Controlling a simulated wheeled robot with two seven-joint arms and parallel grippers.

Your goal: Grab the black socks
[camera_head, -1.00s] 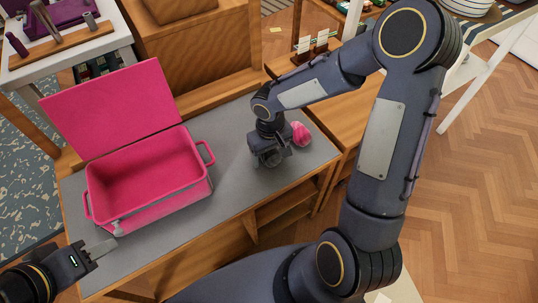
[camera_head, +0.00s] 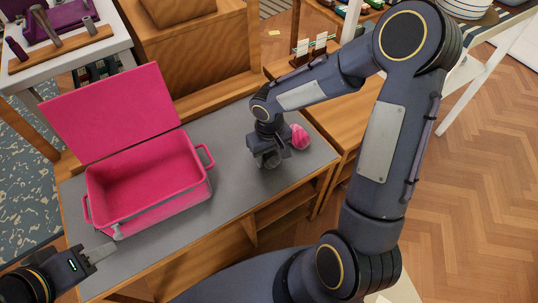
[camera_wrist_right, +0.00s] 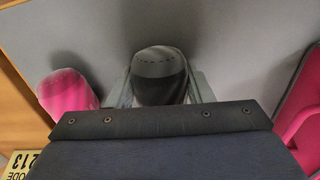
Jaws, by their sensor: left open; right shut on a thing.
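The black socks (camera_wrist_right: 160,75) are a dark grey-black rolled bundle on the grey table top. In the right wrist view they sit between the two fingers of my right gripper (camera_wrist_right: 160,90), which is shut on them. In the head view my right gripper (camera_head: 270,158) points down at the table and mostly hides the socks. My left gripper (camera_head: 102,252) is open and empty at the table's front left edge, near the case.
An open, empty pink case (camera_head: 150,205) stands on the left of the grey table (camera_head: 235,195). A pink rolled bundle (camera_head: 299,138) lies just beside my right gripper, also in the right wrist view (camera_wrist_right: 66,92). The table between case and gripper is clear.

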